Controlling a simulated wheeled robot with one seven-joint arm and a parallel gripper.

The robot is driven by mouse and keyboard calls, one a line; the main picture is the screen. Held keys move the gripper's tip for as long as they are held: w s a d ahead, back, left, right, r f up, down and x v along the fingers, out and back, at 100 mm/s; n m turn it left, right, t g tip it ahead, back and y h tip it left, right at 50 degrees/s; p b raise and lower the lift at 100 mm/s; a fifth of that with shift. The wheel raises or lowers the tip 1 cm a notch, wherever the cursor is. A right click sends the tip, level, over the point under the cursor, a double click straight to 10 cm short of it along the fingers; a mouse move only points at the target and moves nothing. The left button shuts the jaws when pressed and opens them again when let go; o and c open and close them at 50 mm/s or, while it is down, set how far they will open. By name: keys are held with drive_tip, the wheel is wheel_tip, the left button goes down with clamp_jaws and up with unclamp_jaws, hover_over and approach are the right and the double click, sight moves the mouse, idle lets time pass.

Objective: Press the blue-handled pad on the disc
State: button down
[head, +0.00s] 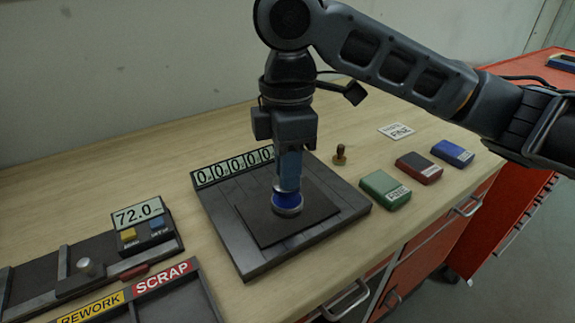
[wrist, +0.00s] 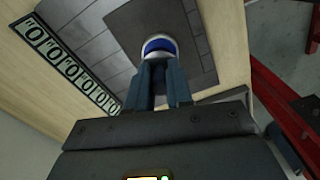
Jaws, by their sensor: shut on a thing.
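My gripper (head: 288,183) points straight down over the dark square plate (head: 256,229) of a flat device with a digit display. Its fingers are shut on the blue-handled pad (head: 287,199), whose blue part shows just below the fingertips. A pale silver round rim (head: 288,211) shows under the blue, at the plate. I cannot tell whether this rim is the pad's edge or the disc. In the wrist view the fingertips (wrist: 158,68) meet the blue pad (wrist: 158,45), with a pale rim around it. Its underside is hidden.
The display (head: 235,166) reads zeros. Green (head: 384,190), red (head: 419,168) and blue (head: 453,153) blocks lie to the right, near a small brass-and-dark knob (head: 340,154). A gauge reading 72.0 (head: 139,215) and REWORK and SCRAP bins (head: 160,278) stand at left.

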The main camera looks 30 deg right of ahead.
drive_tip(key=shift+r+p, duration=1.8)
drive_tip(key=shift+r, duration=0.45)
